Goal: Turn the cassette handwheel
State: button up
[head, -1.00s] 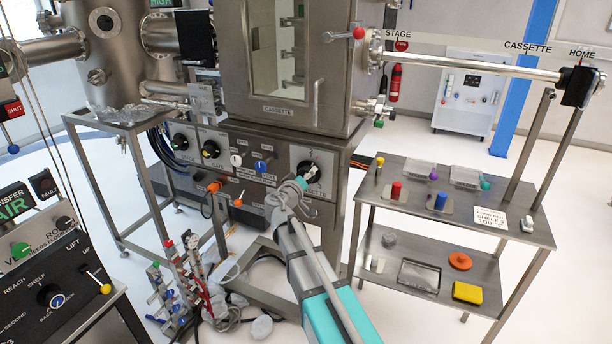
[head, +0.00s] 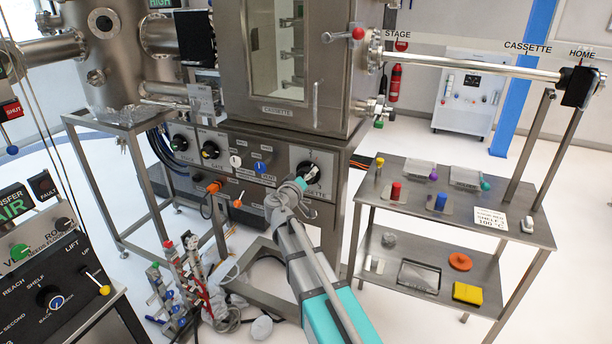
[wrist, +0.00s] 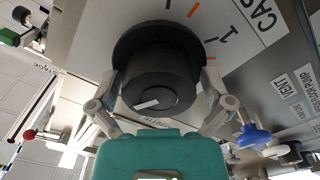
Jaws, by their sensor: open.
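The cassette handwheel is a black round knob (head: 306,168) on a white plate at the right end of the chamber's front panel. In the wrist view the knob (wrist: 158,62) fills the upper middle, with a pale mark on its face and part of the plate's lettering beside it. My gripper (head: 296,188) is at the panel, just below and in front of the knob in the head view, partly covering the plate. In the wrist view my gripper's open fingers (wrist: 160,92) lie on either side of the knob. Whether they touch it, I cannot tell.
White and blue levers (head: 260,168) stick out left of the plate; the blue one shows close in the wrist view (wrist: 252,136). An orange-handled lever (head: 214,187) is lower left. A two-shelf steel cart (head: 455,215) stands right. A valve rack (head: 180,285) stands on the floor.

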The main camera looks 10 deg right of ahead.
jog(key=v, duration=1.1)
jog(key=shift+s+a, duration=0.25)
jog(key=shift+a, duration=0.05)
jog(key=shift+d, duration=0.1)
jog(key=s+d+f+m+g+y+p, duration=0.1)
jog(key=s+d+f+m+g+p, duration=0.2)
jog(key=s+d+f+g+p, duration=0.45)
jog(key=s+f+n+g+y+p, duration=0.1)
jog(key=s+g+y+p, duration=0.1)
jog(key=s+g+y, duration=0.5)
jog(key=s+y, duration=0.2)
jog(key=s, duration=0.3)
jog(key=shift+s+d+f+n, duration=0.15)
jog(key=shift+s+f+n, duration=0.1)
jog(key=shift+s+n, duration=0.1)
jog(key=shift+g, duration=0.25)
